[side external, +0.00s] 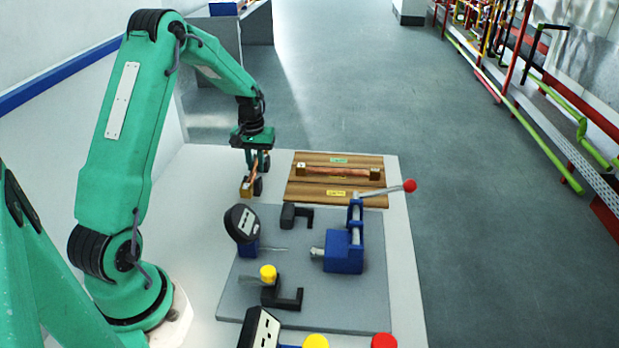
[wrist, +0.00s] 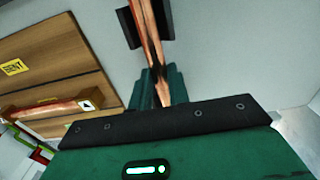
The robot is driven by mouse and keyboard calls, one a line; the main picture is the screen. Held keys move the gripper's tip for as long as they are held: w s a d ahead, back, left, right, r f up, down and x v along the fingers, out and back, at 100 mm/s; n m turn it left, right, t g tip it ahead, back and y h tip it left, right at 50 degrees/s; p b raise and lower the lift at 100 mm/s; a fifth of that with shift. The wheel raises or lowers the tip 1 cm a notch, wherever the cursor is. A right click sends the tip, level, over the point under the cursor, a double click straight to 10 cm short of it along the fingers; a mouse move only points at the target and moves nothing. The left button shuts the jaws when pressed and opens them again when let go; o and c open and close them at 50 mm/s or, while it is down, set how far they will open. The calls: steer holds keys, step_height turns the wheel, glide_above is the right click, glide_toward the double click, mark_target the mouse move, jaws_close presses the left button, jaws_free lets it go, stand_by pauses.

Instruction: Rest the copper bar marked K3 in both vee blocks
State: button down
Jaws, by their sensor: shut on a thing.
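My gripper (side external: 256,180) is at the back left of the table, shut on a copper bar (side external: 246,188) with a brass-coloured end block. In the wrist view the held bar (wrist: 150,45) runs between the dark finger pads (wrist: 130,27). No mark is readable on it. A second copper bar (side external: 338,171) lies on the wooden board (side external: 365,190) to the right; its end also shows in the wrist view (wrist: 45,109). Two dark blocks, seemingly the vee blocks, stand on the grey plate: a far one (side external: 290,215) and a near one (side external: 285,298). Their grooves are not clear.
A blue fixture (side external: 345,252) with a red-ball lever (side external: 409,186) stands right of the dark blocks. A yellow knob (side external: 268,272) rises beside the near block.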

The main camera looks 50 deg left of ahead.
steer(key=shift+f, duration=0.35)
stand_by(0.5)
steer(key=c, duration=1.3)
jaws_free()
steer(key=shift+o, duration=0.2)
step_height(320, 180, up, 7)
steer(key=shift+r, duration=0.4)
